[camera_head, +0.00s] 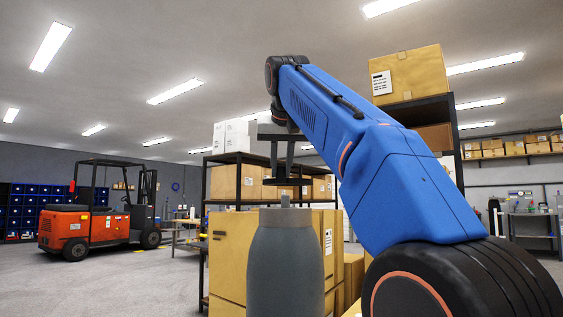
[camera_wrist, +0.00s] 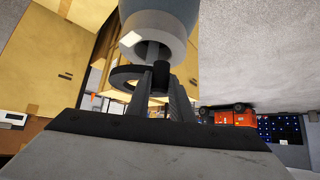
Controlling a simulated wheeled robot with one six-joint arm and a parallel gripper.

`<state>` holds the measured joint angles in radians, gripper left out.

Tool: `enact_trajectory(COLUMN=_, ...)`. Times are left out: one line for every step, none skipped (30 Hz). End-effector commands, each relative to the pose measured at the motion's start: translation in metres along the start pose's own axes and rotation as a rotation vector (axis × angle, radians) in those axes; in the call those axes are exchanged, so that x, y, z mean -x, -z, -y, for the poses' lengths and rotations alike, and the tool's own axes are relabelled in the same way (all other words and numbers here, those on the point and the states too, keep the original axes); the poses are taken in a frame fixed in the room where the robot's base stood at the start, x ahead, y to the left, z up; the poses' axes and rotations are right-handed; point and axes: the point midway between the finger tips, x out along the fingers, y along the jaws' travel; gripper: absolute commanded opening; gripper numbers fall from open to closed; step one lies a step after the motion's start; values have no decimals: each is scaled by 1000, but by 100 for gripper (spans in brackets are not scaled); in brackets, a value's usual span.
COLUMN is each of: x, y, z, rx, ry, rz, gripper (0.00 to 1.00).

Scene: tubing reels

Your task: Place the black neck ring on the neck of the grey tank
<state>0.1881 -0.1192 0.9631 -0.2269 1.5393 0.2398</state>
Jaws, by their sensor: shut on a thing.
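The grey tank (camera_head: 284,265) stands upright in the head view, with a narrow neck (camera_head: 285,201) on top. My gripper (camera_head: 281,165) points down above it. It is shut on the black neck ring (camera_head: 285,182), which shows as a thin, level dark bar just above the neck's top, with a small gap. In the wrist view, the fingers (camera_wrist: 162,92) pinch the edge of the ring (camera_wrist: 120,77). The neck (camera_wrist: 152,50) and tank shoulder (camera_wrist: 160,33) show beyond it. I cannot tell whether the ring's hole is exactly centred over the neck.
Cardboard boxes (camera_head: 233,250) and a dark shelf (camera_head: 240,158) stand behind the tank. An orange forklift (camera_head: 80,225) is parked at the far left. The floor (camera_head: 150,280) left of the tank is clear.

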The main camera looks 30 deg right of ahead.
Motion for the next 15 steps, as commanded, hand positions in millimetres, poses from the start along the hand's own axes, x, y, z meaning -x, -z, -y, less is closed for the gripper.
enact_trajectory(x=-3, y=-5, z=1, rx=1, ry=1, rz=1, gripper=0)
enact_trajectory(x=-4, y=-7, z=1, rx=1, ry=0, rz=2, gripper=0)
enact_trajectory(x=-6, y=-11, z=2, rx=1, ry=1, rz=1, gripper=0)
enact_trajectory(x=-8, y=-13, z=2, rx=1, ry=1, rz=0, gripper=0)
enact_trajectory(x=-10, y=-15, z=3, rx=1, ry=1, rz=0, gripper=0)
enact_trajectory(x=-12, y=-18, z=3, rx=1, ry=1, rz=1, gripper=0)
enact_trajectory(x=-14, y=-20, z=4, rx=1, ry=1, rz=2, gripper=0)
enact_trajectory(x=-15, y=-23, z=4, rx=1, ry=1, rz=0, gripper=0)
enact_trajectory(x=-18, y=-26, z=4, rx=1, ry=1, rz=0, gripper=0)
enact_trajectory(x=-19, y=-28, z=4, rx=1, ry=1, rz=0, gripper=0)
enact_trajectory(x=-21, y=-31, z=5, rx=1, ry=0, rz=1, gripper=0)
enact_trajectory(x=-23, y=-33, z=5, rx=1, ry=0, rz=0, gripper=0)
enact_trajectory(x=-24, y=-35, z=6, rx=1, ry=0, rz=0, gripper=0)
enact_trajectory(x=-26, y=-37, z=6, rx=0, ry=0, rz=0, gripper=0)
enact_trajectory(x=-27, y=-39, z=6, rx=0, ry=0, rz=0, gripper=0)
